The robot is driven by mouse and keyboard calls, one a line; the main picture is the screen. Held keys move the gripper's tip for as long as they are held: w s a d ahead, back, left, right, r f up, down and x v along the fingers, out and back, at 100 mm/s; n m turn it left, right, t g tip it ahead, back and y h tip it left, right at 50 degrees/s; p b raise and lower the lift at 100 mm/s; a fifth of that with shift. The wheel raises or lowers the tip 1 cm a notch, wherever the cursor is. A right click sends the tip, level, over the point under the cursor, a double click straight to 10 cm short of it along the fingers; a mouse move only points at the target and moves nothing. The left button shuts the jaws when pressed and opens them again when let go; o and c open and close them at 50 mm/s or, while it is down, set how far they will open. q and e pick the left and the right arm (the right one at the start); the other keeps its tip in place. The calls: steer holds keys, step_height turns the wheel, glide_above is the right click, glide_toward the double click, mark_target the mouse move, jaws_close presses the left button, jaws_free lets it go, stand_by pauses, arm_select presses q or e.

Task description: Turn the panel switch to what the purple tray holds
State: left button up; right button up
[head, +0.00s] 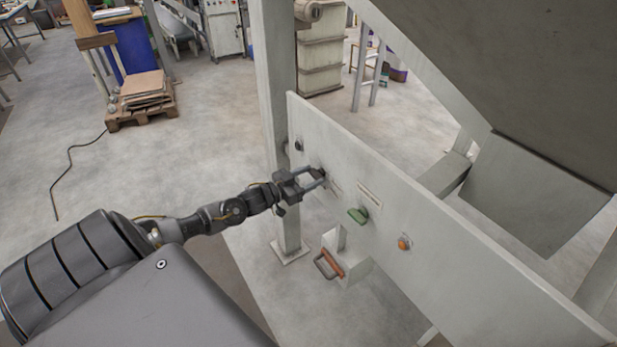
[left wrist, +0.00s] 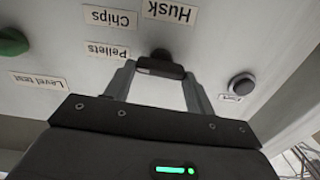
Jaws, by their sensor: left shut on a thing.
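The panel switch, a dark knob (head: 318,172), sits on the pale upright panel (head: 330,158). My left gripper (head: 314,178) is shut on it, one finger on each side. In the left wrist view, the knob (left wrist: 162,66) is between the fingertips, and the labels appear upside down: Husk (left wrist: 169,11) above the knob, Chips (left wrist: 109,18) at upper left, Pellets (left wrist: 96,50) at left. I cannot tell for certain which label the knob points to. I cannot make out the purple tray or its contents. My right gripper is not in view.
A green knob (head: 358,215) and an orange button (head: 404,243) are further right on the panel. A dark round button (head: 299,146) is at its left. A box with an orange handle (head: 330,264) is below. A grey post (head: 276,100) stands beside the panel.

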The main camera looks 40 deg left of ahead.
arm_select(q)
steer(key=m+b, duration=0.1)
steer(key=m, duration=0.3)
steer(key=m+b, duration=0.1)
steer(key=m, duration=0.3)
steer(key=shift+d+f+m, duration=0.1)
steer(key=shift+f+m, duration=0.05)
steer(key=shift+m, duration=0.15)
steer(key=m+b, duration=0.2)
steer(key=m, duration=0.2)
steer(key=shift+d+f+m, duration=0.1)
steer(key=shift+m, duration=0.2)
steer(key=shift+m+b, duration=0.85)
steer(key=shift+m, duration=1.25)
steer(key=shift+s, duration=0.1)
steer(key=o, duration=1)
